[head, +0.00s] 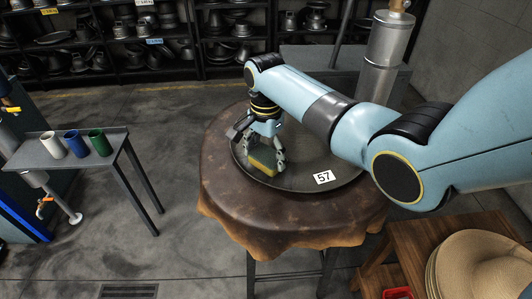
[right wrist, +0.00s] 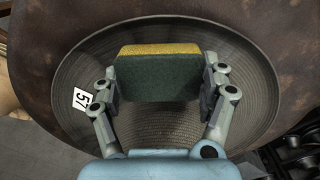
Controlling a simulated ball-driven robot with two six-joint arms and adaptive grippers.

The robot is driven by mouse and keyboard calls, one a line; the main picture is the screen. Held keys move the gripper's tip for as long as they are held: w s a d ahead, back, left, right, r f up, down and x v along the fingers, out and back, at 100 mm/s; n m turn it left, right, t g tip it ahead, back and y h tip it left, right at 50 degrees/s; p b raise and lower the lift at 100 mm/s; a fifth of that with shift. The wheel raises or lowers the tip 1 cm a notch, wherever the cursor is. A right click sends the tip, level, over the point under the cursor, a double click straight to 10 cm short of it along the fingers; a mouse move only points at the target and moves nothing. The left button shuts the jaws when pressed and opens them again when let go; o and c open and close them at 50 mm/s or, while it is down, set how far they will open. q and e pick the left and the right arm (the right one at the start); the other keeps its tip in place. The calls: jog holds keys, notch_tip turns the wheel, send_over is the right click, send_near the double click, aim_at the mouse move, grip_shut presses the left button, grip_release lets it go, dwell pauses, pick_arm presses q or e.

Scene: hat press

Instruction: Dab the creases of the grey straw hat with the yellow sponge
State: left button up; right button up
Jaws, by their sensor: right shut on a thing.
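The grey straw hat (head: 300,180) lies on a round table with a brown leather cover (head: 228,200). A white tag reading 57 (head: 324,178) sits on its brim. In the right wrist view the hat (right wrist: 250,95) shows its woven rings, partly hidden behind my gripper. My right gripper (head: 265,157) is shut on the yellow sponge (head: 262,162), over the left part of the hat. In the right wrist view the sponge (right wrist: 158,78) is clasped between both fingers, with a yellow strip and a dark green face. I cannot tell whether it touches the straw. My left gripper is not in view.
A narrow side table (head: 30,155) at left carries a white cup (head: 52,145), a blue cup (head: 76,143) and a green cup (head: 100,142). Tan straw hats (head: 480,265) lie on a wooden stand at lower right. Shelves line the back. Floor between is clear.

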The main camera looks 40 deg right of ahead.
jog(key=shift+f+b, duration=0.3)
jog(key=shift+f, duration=0.25)
dwell(0.4)
jog(key=shift+p, duration=0.3)
dwell(1.4)
jog(key=shift+r+p, duration=0.95)
jog(key=shift+r, duration=1.35)
notch_tip(320, 180, up, 9)
jog(key=shift+r, duration=0.2)
